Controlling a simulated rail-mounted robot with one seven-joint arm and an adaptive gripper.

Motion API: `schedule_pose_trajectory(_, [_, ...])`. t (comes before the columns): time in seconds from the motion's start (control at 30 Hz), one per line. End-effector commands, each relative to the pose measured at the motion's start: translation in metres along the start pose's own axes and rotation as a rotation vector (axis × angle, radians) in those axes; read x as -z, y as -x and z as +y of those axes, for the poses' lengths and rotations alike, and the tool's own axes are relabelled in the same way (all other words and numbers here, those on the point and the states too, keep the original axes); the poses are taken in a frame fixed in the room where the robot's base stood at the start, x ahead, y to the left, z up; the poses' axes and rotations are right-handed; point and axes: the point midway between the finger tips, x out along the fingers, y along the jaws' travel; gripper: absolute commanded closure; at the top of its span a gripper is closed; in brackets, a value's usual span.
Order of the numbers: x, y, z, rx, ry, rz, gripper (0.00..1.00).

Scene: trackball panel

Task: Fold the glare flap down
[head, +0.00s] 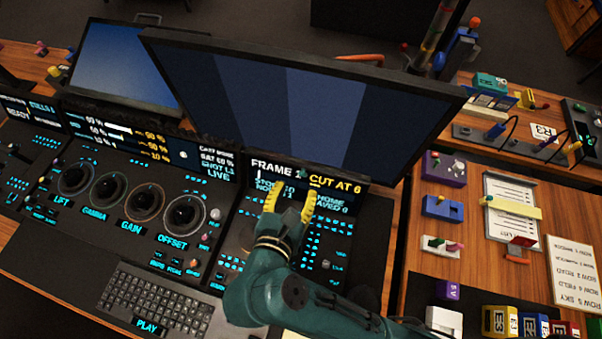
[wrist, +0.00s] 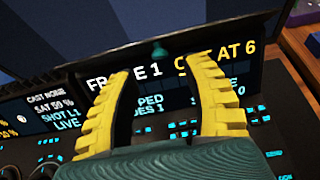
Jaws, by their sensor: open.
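The glare flap looks like the dark strip along the top of the small "FRAME 1 / CUT AT 6" display (head: 262,167), below the large monitor. In the wrist view the flap (wrist: 115,71) runs across above the display text and has a small teal knob (wrist: 160,51) at its middle. The flap appears raised, leaving the text uncovered. My gripper (head: 291,194) is open in front of the display. In the wrist view the yellow fingers of my gripper (wrist: 161,68) stand apart, with the knob just beyond and between their tips. I see no clear contact.
The large monitor (head: 300,105) stands close behind the display. The grading panel with several dials (head: 184,214) and a keyboard (head: 155,302) lie to the left. A wooden desk with a purple box (head: 443,168) and coloured blocks is to the right.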

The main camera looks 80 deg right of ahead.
Motion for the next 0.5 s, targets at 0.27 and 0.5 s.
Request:
schedule_pose_trajectory(0.27, [0.001, -0.048, 0.000, 0.003, 0.000, 0.000, 0.51])
schedule_pose_trajectory(0.5, [0.000, -0.053, 0.000, 0.000, 0.001, 0.000, 0.51])
